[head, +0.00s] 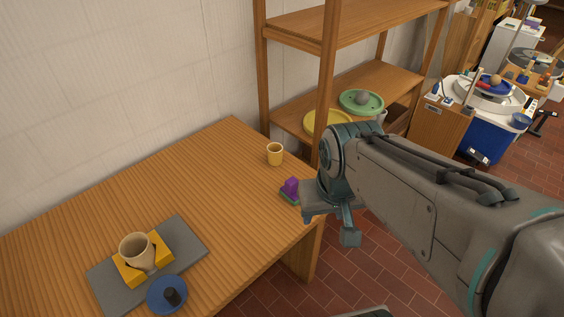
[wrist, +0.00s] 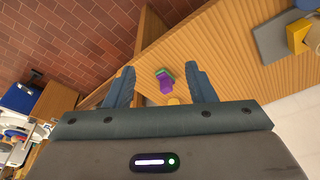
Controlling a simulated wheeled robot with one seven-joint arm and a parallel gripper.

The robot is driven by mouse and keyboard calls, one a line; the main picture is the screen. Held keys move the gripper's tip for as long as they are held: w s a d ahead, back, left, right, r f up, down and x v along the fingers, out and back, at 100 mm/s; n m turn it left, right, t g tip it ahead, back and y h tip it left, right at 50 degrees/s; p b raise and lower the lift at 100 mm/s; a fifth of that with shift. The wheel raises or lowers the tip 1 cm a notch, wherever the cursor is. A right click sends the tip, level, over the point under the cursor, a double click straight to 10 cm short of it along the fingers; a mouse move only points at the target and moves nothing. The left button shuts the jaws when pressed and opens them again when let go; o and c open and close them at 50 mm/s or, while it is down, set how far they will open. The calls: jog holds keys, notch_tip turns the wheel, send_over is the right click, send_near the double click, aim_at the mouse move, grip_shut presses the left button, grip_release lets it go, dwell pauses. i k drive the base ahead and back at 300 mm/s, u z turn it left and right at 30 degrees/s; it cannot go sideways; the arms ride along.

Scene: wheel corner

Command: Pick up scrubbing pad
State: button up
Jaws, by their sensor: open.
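The small purple and green item, which looks like the scrubbing pad (head: 290,187), lies on the wooden table (head: 200,180) near its right edge. In the wrist view the pad (wrist: 165,80) shows between my two fingers, with purple and green parts visible. My gripper (head: 328,226) is open and empty. In the head view it is just right of the pad, by the table's edge. In the wrist view the fingers (wrist: 159,69) stand apart on either side of the pad, and the pad looks farther away than the fingertips.
A grey board (head: 191,242) with yellow blocks and a beige cup (head: 137,250), and a blue disc (head: 167,294), are at the front left. A wooden shelf (head: 296,45) rises behind the table's far end.

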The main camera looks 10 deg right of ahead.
aim_at(288, 192)
jog(key=z, duration=0.05)
jog(key=k, duration=0.5)
jog(key=u, duration=0.95)
jog(key=i, duration=0.65)
jog(key=z, duration=1.95)
jog(key=i, duration=0.5)
jog(key=z, duration=0.05)
